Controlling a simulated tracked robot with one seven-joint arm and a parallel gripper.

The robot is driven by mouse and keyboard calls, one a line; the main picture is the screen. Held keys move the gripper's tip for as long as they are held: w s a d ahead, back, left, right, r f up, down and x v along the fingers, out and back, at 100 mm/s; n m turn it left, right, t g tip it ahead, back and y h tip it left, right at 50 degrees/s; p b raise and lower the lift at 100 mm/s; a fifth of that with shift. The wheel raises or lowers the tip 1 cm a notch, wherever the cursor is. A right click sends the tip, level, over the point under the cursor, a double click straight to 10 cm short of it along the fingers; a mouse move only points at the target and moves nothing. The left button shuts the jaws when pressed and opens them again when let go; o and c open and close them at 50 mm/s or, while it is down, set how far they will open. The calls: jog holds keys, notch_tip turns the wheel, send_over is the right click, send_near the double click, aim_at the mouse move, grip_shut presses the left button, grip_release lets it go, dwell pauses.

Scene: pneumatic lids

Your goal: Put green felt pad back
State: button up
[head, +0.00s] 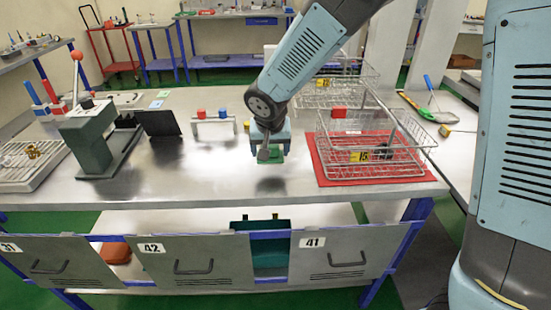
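A wire basket (393,170) stands on a red mat (425,178) to the right, with a yellow tag 15 (358,156). Red and blue blocks top a small rack (213,121). A dark green press (88,138) stands left. Numbered drawer fronts (195,262) hang below.

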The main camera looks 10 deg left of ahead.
aim_at(271, 158)
jog(key=shift+w+d+f, duration=0.1)
jog(key=shift+w+f, duration=0.4)
jog(key=shift+f, duration=1.55)
jog(key=shift+f, duration=0.1)
jog(key=o, duration=1)
jog(key=v, duration=1.2)
jog(key=shift+s, duration=0.1)
